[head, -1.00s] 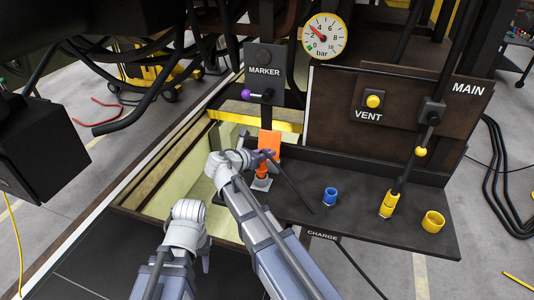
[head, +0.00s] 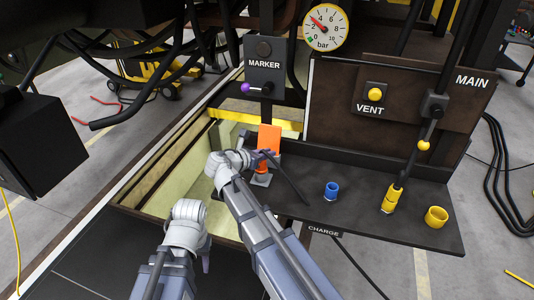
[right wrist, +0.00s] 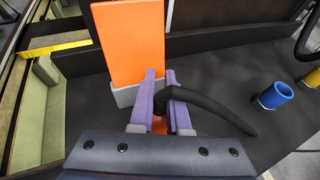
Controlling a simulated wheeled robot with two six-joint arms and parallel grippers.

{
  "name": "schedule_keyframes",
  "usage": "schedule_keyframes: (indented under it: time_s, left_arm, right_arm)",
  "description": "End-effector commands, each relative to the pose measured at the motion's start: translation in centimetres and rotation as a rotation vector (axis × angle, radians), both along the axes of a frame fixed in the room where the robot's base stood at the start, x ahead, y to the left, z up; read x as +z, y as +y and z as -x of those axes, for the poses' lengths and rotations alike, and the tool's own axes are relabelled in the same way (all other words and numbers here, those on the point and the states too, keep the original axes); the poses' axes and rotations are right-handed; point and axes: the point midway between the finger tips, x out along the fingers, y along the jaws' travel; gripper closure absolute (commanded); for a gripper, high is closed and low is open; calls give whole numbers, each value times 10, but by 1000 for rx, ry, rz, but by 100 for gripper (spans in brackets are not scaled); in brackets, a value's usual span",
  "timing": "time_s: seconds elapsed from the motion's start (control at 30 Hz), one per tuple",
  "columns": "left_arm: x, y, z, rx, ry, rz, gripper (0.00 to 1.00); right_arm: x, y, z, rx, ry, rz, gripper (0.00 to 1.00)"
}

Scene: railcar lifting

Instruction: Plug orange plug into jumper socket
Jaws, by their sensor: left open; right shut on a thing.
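My right gripper (head: 268,157) is shut on the orange plug (right wrist: 159,126), close in front of an upright orange plate (head: 269,138). In the right wrist view the plate (right wrist: 132,43) rises from a grey base (right wrist: 125,96) just beyond my purple fingers. The plug is mostly hidden between them, and a black cable bends from it to the right. In the head view a grey fitting (head: 261,180) shows below the gripper; I cannot tell whether the plug touches or enters it. My left gripper (head: 206,260) is open and empty, low in the head view, apart from the shelf.
The dark shelf (head: 355,225) carries a blue socket (head: 331,190), a yellow connector (head: 390,200) and a yellow ring socket (head: 436,217). The MARKER panel (head: 263,80) with a purple-knobbed lever stands behind. An open pit (head: 170,185) lies left of the shelf.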

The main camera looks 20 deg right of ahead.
Motion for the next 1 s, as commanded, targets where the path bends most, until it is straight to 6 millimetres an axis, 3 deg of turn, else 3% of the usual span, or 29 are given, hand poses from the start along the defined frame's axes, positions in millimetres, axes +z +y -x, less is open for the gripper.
schedule_keyframes:
  time_s: [0.13, 0.17, 0.47, 1.0]
  left_arm:
    - [-5, 0, 0, 0, 0, 0, 55]
    - [-4, 0, 0, 0, 0, 0, 55]
    - [-3, 0, 0, 0, 0, 0, 55]
    - [7, 0, 0, 1, 0, 0, 55]
  right_arm:
    - [-5, 0, 0, 0, -1, 1, 100]
    - [-4, 0, 0, 0, -1, 1, 84]
    - [-3, 0, 0, 0, 0, 0, 50]
    - [7, 1, 7, -2, 0, 0, 50]
